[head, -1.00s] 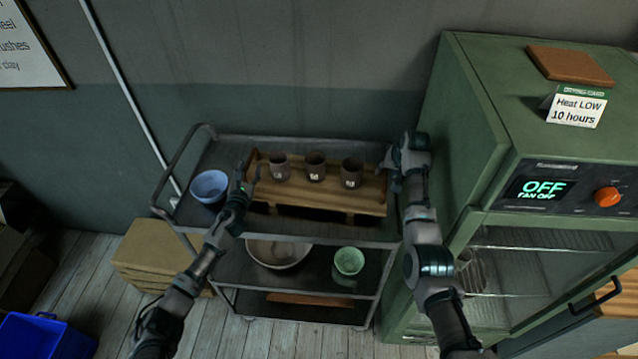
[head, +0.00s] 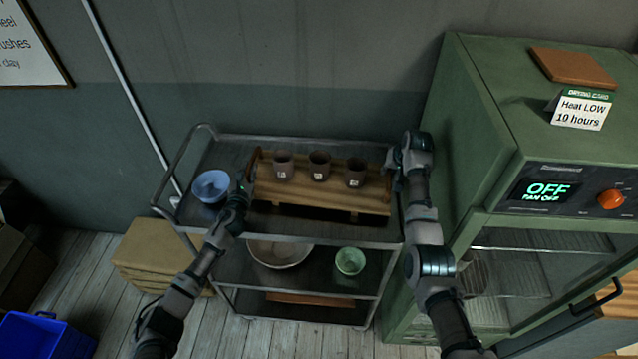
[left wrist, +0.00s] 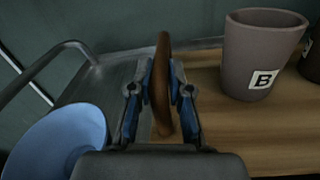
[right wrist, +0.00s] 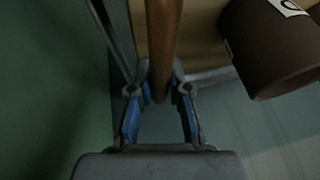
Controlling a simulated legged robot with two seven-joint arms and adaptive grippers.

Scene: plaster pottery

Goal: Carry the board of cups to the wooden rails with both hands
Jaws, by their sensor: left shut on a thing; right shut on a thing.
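The wooden board (head: 318,196) is at the top shelf of a metal cart, with three brown cups standing upright in a row on it: left cup (head: 283,165), middle cup (head: 319,166) and right cup (head: 355,172). The left wrist view shows a cup labelled B (left wrist: 262,55). My left gripper (left wrist: 160,95) is shut on the brown handle at the board's left end. My right gripper (right wrist: 160,88) is shut on the handle at the right end; a cup (right wrist: 270,48) is close by. Whether the board clears the shelf is hard to tell. I cannot identify the wooden rails with certainty.
A blue bowl (head: 211,186) sits left of the board on the cart (head: 230,150). A green drying cabinet (head: 470,110) stands close on the right. The lower shelf holds a pale bowl (head: 280,253) and a green cup (head: 350,261). Boxes (head: 155,255) stand at lower left.

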